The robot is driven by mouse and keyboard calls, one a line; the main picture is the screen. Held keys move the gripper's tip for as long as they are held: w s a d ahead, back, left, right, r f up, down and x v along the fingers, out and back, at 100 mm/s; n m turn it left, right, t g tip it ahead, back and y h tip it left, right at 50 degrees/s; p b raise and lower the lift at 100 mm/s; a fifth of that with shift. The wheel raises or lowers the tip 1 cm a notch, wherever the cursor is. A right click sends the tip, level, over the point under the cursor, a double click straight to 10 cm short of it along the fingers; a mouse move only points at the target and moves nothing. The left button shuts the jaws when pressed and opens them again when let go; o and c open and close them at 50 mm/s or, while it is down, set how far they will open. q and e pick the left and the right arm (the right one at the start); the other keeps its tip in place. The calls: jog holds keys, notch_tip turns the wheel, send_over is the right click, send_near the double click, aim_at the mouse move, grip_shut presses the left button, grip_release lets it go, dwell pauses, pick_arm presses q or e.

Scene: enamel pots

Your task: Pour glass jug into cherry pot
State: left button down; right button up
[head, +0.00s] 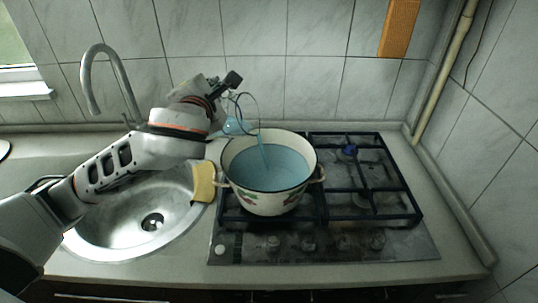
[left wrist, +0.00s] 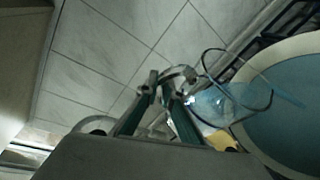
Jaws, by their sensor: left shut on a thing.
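The cherry pot (head: 268,203) is a cream enamel pot with a dark rim and painted cherries, standing on the front left of the stove. It holds pale blue liquid. My left gripper (head: 234,82) is up at the pot's back left and shut on the glass jug (head: 233,126). The clear jug is tilted over the pot's rim, and a thin blue stream runs from it into the pot. The left wrist view shows the jug (left wrist: 222,103) beyond the fingers (left wrist: 166,88), with the pot's rim (left wrist: 250,145) close at right. My right gripper is not in view.
A steel sink (head: 112,235) with a tap (head: 108,75) lies left of the stove. A yellow sponge (head: 204,182) rests at the sink's right edge, beside the pot. The stove's right grates (head: 370,185) are bare. A pipe (head: 443,75) runs up the right corner.

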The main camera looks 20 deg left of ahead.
pick_arm(q)
jog(key=shift+d+r, duration=0.1)
jog(key=shift+r, duration=0.2)
jog(key=shift+d+r+m, duration=0.25)
jog(key=shift+d+m, duration=0.15)
dwell(0.5)
jog(key=shift+s+d, duration=0.1)
jog(key=shift+d, duration=0.05)
dwell(0.3)
